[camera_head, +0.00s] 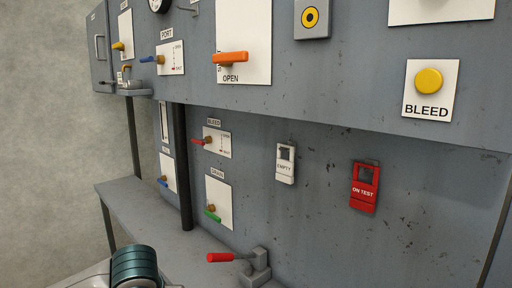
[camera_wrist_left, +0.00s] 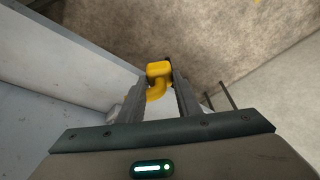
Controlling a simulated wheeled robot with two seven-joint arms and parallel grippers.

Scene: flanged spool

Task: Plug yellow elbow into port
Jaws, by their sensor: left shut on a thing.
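The yellow elbow (camera_wrist_left: 158,72) shows in the left wrist view, between the two fingers of my left gripper (camera_wrist_left: 158,88). The gripper is shut on it, and the elbow's bend curves down between the fingers. In the head view, a panel plate labelled PORT (camera_head: 170,58) carries a blue-handled valve (camera_head: 152,59). My left gripper's fingers do not show in the head view. My right gripper is in neither view.
The grey panel carries an orange handle (camera_head: 230,58), a yellow BLEED button (camera_head: 428,81), a white EMPTY tag (camera_head: 286,163) and a red ON TEST tag (camera_head: 364,187). A dark vertical pipe (camera_head: 181,165) runs before the panel.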

